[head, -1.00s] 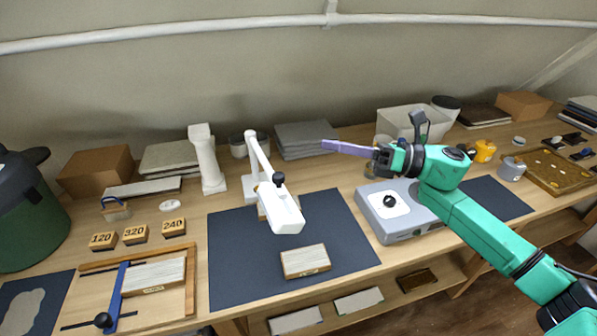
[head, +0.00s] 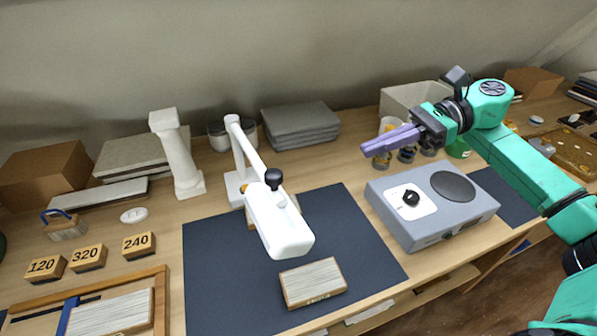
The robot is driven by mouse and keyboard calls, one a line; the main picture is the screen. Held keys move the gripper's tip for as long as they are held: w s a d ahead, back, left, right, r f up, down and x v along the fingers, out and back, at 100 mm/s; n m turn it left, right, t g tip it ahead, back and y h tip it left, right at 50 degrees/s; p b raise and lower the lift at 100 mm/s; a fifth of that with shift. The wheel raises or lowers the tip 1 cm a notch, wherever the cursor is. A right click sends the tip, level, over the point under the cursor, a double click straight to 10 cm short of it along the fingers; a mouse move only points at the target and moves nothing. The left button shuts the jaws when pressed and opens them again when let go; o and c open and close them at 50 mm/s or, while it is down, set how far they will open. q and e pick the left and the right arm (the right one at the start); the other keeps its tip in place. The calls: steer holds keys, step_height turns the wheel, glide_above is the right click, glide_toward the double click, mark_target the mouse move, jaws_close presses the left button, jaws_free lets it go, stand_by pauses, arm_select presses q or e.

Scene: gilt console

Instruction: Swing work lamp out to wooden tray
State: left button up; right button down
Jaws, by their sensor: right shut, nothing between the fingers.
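The white work lamp (head: 280,225) stands near the middle of the bench, with its base at the back edge of the dark mat. Its head, with a black knob on top, reaches forward over the mat. A shallow wooden tray (head: 161,300) at the lower left holds a pale block and a blue bar; its front is cut off by the picture edge. My right gripper (head: 372,146), with purple fingers, is shut and empty. It is raised to the right of the lamp, apart from it, with fingertips pointing left. My left gripper is not in view.
A pale block (head: 312,283) lies on the dark mat (head: 350,230) by the lamp head. A grey box with a black dial (head: 420,231) stands at the right. Numbered blocks (head: 89,257) and a white pillar (head: 176,155) are left of the lamp. A brown tray (head: 570,168) is far right.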

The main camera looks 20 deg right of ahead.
steer(key=p, duration=0.7)
glide_toward(280, 179)
steer(key=w+a+f, duration=0.2)
steer(key=a, duration=0.3)
steer(key=shift+s+a+f, duration=0.15)
steer(key=shift+a+f, duration=0.1)
steer(key=shift+f, duration=0.1)
steer(key=a+b, duration=0.1)
steer(key=s+a+b, duration=0.1)
steer(key=a, duration=0.1)
steer(key=shift+a+f, duration=0.1)
steer(key=shift+a, duration=0.25)
